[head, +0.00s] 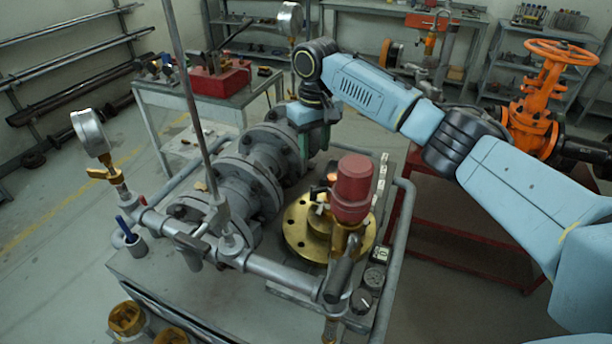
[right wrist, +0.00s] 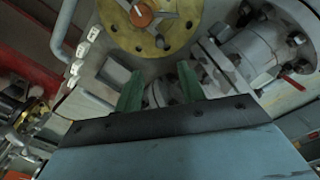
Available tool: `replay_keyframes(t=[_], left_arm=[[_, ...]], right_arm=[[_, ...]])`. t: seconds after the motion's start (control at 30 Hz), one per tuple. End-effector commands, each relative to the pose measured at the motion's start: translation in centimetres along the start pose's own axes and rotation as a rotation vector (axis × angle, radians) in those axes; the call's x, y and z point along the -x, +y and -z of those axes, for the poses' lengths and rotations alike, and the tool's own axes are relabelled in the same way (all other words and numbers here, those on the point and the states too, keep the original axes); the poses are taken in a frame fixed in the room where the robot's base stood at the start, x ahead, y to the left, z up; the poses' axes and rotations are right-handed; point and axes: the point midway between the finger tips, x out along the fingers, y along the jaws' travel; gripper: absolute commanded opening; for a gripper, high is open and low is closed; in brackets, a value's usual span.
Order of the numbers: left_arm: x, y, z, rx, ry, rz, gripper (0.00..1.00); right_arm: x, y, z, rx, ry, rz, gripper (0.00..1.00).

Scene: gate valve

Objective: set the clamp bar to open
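A long thin grey bar (head: 190,95) rises, tilted, from the pipework at the front of the bench. It may be the clamp bar; I cannot tell for sure. The grey flanged valve body (head: 245,175) lies behind it; its flanges also show in the right wrist view (right wrist: 262,50). My right gripper (head: 304,146) points down at the far right end of the valve body, away from the bar. In the right wrist view its green fingers (right wrist: 160,84) stand apart, with grey metal visible beyond the gap. My left gripper is not in view.
A brass flange (head: 300,240) and a red cap (head: 352,188) stand on the bench, right of the valve body. A pressure gauge (head: 90,132) stands at left. A red vise (head: 218,80) sits on the back table. An orange valve (head: 535,110) is at right.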

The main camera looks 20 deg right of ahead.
Motion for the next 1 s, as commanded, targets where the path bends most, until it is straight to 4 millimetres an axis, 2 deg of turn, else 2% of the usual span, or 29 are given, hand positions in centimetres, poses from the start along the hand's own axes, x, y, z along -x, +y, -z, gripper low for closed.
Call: replay_keyframes(t=[0.2, 0.33, 0.47, 0.7, 1.0], left_arm=[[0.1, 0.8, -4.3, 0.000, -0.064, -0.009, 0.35], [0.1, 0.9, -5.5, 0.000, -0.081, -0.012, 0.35], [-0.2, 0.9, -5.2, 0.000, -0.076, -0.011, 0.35], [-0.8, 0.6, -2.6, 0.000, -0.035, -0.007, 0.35], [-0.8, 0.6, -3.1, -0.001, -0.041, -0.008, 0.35]], right_arm=[[-3.3, -0.1, -0.1, 0.001, -0.004, 0.000, 0.40], [-6.2, -0.1, -0.1, 0.001, -0.004, 0.000, 0.40], [-8.9, -0.1, -0.1, 0.000, -0.003, 0.000, 0.40], [-12.3, -0.1, 0.0, 0.001, -0.001, 0.002, 0.40], [-13.2, -0.1, 0.0, 0.001, 0.001, 0.001, 0.40]])
